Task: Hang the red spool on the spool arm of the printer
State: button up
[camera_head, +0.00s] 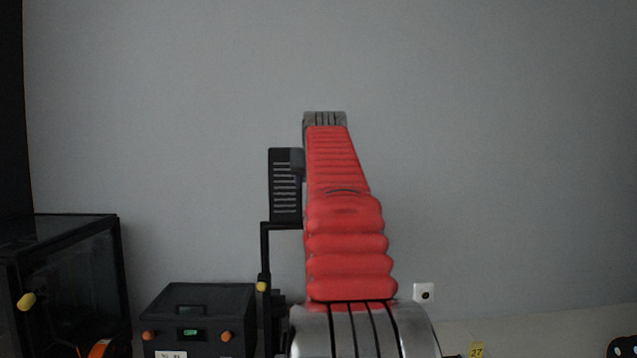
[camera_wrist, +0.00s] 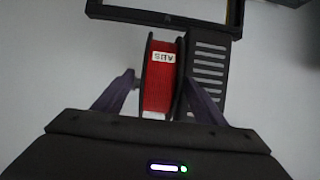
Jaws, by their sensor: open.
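The red spool (camera_wrist: 160,88) has black flanges and a white label and shows upright in the wrist view. It lies between the two purple fingers of my open gripper (camera_wrist: 160,80), one on each side; whether either touches it is unclear. Its right flange is close beside a black slotted plate (camera_wrist: 208,75) on a black frame (camera_wrist: 165,17), seemingly the printer's. The spool arm itself is not clearly visible, so I cannot tell whether the spool rests on it. In the head view the slotted plate (camera_head: 285,185) stands above a black post; my red arm hides the spool and gripper.
A black box with orange knobs and a green display (camera_head: 198,318) stands left of the post. A dark glass-fronted cabinet (camera_head: 70,280) is at the far left. A yellow tag marked 27 (camera_head: 476,350) is low on the right.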

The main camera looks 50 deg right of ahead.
jog(key=shift+f, duration=0.1)
jog(key=v, duration=1.3)
jog(key=shift+s+a+r, duration=0.2)
jog(key=shift+s+a, duration=0.05)
jog(key=shift+s, duration=0.05)
